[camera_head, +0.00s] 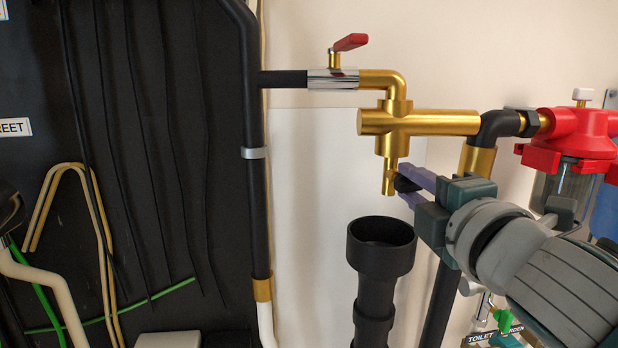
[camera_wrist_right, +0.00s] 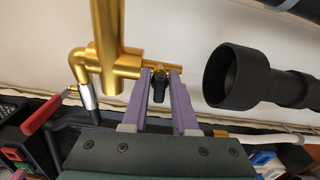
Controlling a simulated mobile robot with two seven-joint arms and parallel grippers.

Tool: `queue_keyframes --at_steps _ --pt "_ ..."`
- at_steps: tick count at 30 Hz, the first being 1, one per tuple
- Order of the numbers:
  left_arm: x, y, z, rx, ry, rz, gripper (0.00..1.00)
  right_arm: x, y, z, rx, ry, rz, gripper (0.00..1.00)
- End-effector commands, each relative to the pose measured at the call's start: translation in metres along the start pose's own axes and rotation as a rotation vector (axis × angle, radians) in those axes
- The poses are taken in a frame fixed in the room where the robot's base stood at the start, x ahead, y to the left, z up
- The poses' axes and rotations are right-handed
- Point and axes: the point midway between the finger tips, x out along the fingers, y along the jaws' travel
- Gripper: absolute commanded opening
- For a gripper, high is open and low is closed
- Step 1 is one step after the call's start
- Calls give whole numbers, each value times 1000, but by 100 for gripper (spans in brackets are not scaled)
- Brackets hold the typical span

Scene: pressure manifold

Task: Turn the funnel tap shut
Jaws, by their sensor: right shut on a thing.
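The funnel tap is a small brass spout (camera_head: 389,178) under the brass manifold (camera_head: 430,122), with a black handle (camera_head: 404,184) at its side. In the right wrist view the black handle (camera_wrist_right: 159,86) sits between my two purple fingers. My right gripper (camera_head: 410,183) is shut on this handle, coming from the right. The black funnel (camera_head: 381,258) stands open-topped below the spout. It also shows at the right of the wrist view (camera_wrist_right: 238,76). My left gripper does not show in the head view.
A red lever (camera_head: 350,42) sits on the chrome valve (camera_head: 333,79) at the upper left of the manifold. A red filter head (camera_head: 575,135) with a clear bowl is at the right. A black vertical pipe (camera_head: 256,200) and a black panel (camera_head: 140,130) stand on the left.

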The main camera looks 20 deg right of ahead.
Motion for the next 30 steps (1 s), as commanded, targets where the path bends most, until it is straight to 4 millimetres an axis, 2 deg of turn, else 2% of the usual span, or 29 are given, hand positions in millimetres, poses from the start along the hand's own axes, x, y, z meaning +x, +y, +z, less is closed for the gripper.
queue_keyframes --at_steps 9,23,24,28,30 --pt "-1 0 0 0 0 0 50 0 0 0 91 0 0 0" --pt "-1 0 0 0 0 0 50 0 0 0 101 0 0 0" --pt "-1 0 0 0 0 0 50 0 0 0 101 0 0 30" --pt "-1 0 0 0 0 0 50 0 0 0 100 0 0 45" --pt "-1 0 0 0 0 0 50 0 0 0 100 0 0 46"
